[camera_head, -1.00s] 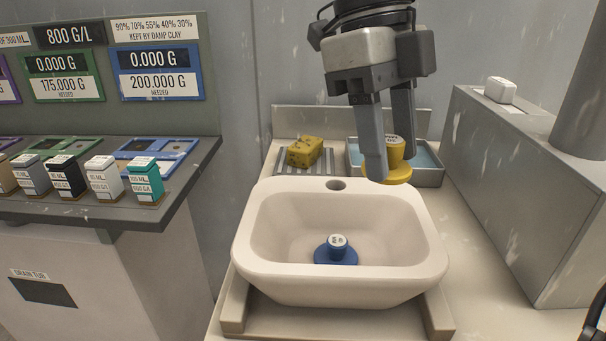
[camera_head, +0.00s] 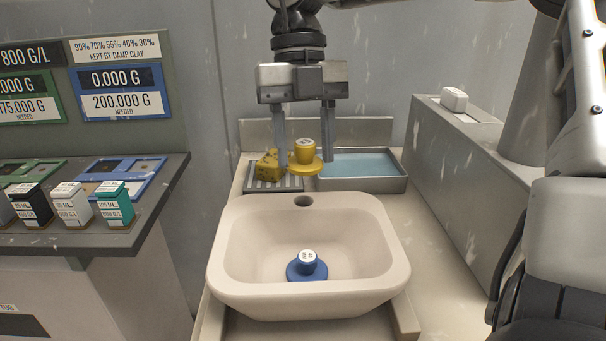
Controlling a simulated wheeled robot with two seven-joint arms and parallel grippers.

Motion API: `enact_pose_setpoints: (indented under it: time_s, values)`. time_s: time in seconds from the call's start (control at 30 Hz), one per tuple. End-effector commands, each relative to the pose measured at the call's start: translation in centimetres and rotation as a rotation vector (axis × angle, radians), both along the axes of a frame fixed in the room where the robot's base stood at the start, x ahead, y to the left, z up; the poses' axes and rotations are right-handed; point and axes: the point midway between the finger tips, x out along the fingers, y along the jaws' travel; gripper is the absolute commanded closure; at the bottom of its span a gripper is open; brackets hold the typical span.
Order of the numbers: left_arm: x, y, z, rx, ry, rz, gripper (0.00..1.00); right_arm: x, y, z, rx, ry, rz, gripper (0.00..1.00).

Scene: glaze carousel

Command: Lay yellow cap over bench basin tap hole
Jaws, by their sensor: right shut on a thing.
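The yellow cap (camera_head: 304,154) has a wide round flange and a knob with a pale label on top. My right gripper (camera_head: 305,166) is shut on it, one finger on each side, and holds it roughly upright. The basin (camera_head: 230,240) is pale and stands on the bench, with a dark round tap hole (camera_head: 303,201) in its back rim. The hole is uncovered in view. The cap appears just above and behind the hole in the picture, apart from the rim. A blue cap (camera_head: 307,266) sits inside the basin at its bottom. My left gripper is not in view.
A yellow sponge (camera_head: 266,166) on a ribbed rack (camera_head: 262,186) lies behind the cap's left side. A water tray (camera_head: 366,183) is at the back right. A grey ledge (camera_head: 455,180) bounds the right. Labelled bottles (camera_head: 114,205) stand on the left shelf.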

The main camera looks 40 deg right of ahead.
Motion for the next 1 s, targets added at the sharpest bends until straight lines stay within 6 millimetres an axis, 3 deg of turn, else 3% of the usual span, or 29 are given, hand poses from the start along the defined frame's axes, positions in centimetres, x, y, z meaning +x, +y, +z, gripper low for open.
enact_pose_setpoints:
  time_s: [0.03, 0.2, 0.43, 0.63, 1.0]
  values:
    - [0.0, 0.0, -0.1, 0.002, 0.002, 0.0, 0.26, 0.6, -0.6, -1.2, 0.001, 0.006, -0.003, 0.76]
    - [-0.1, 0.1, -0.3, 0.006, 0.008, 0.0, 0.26, 2.1, -1.8, -3.4, 0.001, 0.002, -0.001, 0.76]
    - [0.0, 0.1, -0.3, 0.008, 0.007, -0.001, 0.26, 2.8, -2.5, -4.7, 0.0, 0.001, 0.0, 0.76]
    - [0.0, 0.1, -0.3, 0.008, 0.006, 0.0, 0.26, 2.8, -2.5, -7.5, 0.001, 0.003, 0.002, 0.76]
    - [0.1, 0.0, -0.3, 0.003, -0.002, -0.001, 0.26, 2.9, -2.5, -8.1, 0.0, -0.001, 0.001, 0.76]
